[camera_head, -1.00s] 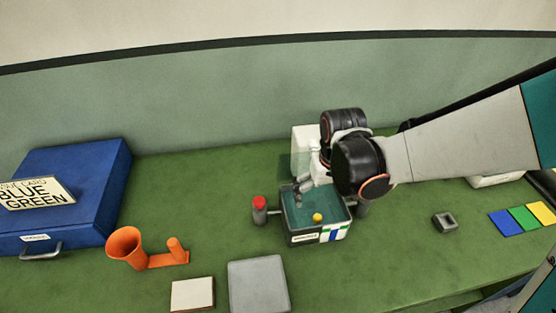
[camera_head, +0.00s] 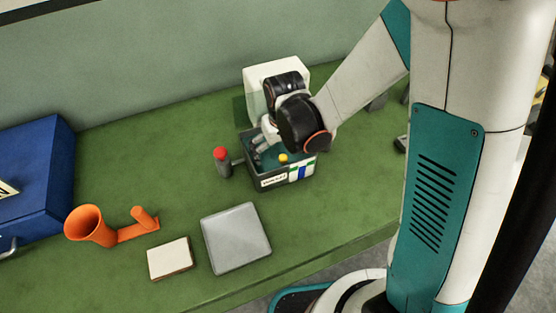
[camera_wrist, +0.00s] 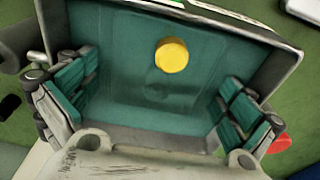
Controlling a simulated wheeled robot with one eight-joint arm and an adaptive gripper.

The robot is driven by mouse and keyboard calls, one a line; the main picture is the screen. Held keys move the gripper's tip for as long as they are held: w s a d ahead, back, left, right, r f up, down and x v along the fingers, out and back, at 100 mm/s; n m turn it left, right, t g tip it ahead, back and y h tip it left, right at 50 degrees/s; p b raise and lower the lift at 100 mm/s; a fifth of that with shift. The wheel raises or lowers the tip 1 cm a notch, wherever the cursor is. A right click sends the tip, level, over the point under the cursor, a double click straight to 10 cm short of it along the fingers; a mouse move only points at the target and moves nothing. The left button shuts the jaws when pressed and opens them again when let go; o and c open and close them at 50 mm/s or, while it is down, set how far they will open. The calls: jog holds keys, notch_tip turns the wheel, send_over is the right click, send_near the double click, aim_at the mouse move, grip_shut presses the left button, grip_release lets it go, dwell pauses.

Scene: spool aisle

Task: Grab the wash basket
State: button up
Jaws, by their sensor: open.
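A grey box with a teal inside (camera_head: 271,182) stands on the green bench, with a label and green and blue marks on its front. A yellow round knob (camera_head: 283,158) shows inside it, and also in the wrist view (camera_wrist: 172,55). No separate basket outline is clear; I cannot tell whether the box or the knobbed part is the wash basket. My gripper (camera_head: 262,146) is at the box, pointing down. In the wrist view my gripper (camera_wrist: 155,98) has its teal-padded fingers wide apart over the teal inside, with nothing between the pads. The knob is beyond them.
A red-topped grey post (camera_head: 221,161) stands left of the box. A white block (camera_head: 270,72) is behind it. A grey square plate (camera_head: 236,238), white block (camera_head: 169,258), orange funnel holder (camera_head: 90,226) and blue case (camera_head: 38,165) stand further left. Bench between is clear.

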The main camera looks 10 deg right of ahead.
aim_at(277, 158)
jog(key=f, duration=0.2)
jog(key=f+b, duration=0.1)
jog(key=shift+w+a+f, duration=0.15)
jog(key=shift+w+f, duration=0.25)
jog(key=shift+c, duration=0.6)
jog(key=c, duration=0.7)
jog(key=shift+r, duration=0.15)
